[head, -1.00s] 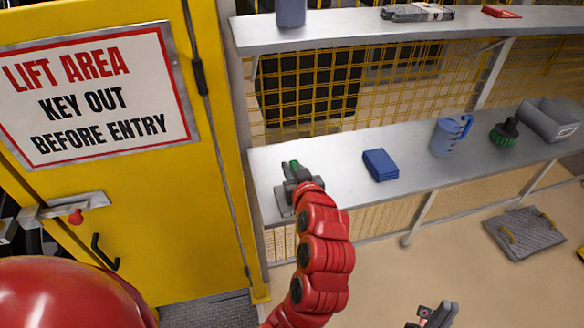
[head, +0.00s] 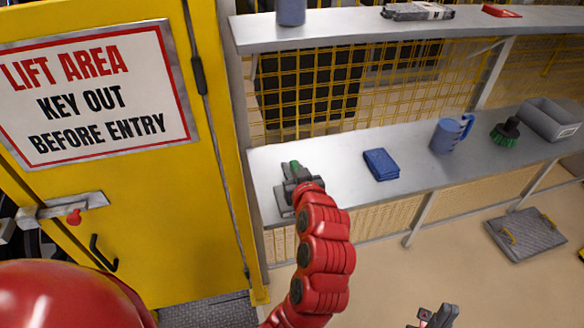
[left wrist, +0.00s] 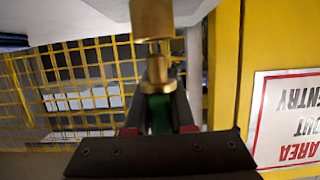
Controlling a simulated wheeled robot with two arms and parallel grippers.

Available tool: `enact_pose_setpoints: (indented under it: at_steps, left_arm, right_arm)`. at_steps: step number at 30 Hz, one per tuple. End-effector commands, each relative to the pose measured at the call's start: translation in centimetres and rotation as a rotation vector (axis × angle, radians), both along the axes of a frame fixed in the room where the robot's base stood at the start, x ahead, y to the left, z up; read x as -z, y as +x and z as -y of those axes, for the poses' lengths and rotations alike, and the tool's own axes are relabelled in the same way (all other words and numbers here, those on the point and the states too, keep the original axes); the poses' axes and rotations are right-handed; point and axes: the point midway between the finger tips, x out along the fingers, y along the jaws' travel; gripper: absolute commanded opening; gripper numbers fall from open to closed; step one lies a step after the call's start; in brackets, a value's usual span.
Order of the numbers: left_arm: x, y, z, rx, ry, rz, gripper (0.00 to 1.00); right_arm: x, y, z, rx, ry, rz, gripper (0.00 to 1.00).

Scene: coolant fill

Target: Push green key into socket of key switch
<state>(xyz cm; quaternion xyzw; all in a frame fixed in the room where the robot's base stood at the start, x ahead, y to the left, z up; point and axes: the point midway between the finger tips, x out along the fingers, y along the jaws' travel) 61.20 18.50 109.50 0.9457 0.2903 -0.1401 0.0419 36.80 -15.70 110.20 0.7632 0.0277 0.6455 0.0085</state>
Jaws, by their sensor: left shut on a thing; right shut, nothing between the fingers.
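My left gripper (head: 297,178) is over the left end of the lower shelf. It is shut on the green key (head: 295,166), whose green part shows at the fingers. In the left wrist view the green key (left wrist: 160,112) sits between the dark fingers, with a brass part (left wrist: 157,72) standing out from it. A wider brass cylinder (left wrist: 153,20) is in line just beyond it; I cannot tell whether this is the key switch's socket, or whether the two touch. My right gripper (head: 436,316) is shut and empty at the bottom edge, away from the shelf.
The lower shelf (head: 330,170) holds a blue folded cloth (head: 381,165), a blue jug (head: 447,136), a green-bristled brush (head: 506,131) and a grey bin (head: 551,119). A yellow door (head: 150,230) with a sign is at left. An upper shelf (head: 350,30) runs above.

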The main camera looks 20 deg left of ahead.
Motion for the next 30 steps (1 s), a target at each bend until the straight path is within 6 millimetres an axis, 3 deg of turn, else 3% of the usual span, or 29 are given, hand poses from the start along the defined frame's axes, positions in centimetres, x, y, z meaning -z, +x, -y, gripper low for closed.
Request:
enact_pose_setpoints:
  at_steps: [30]
  left_arm:
    - [2.5,0.0,0.0,0.000,0.001,0.001,0.00]
  right_arm:
    - [2.7,0.0,0.0,0.000,0.000,0.000,0.00]
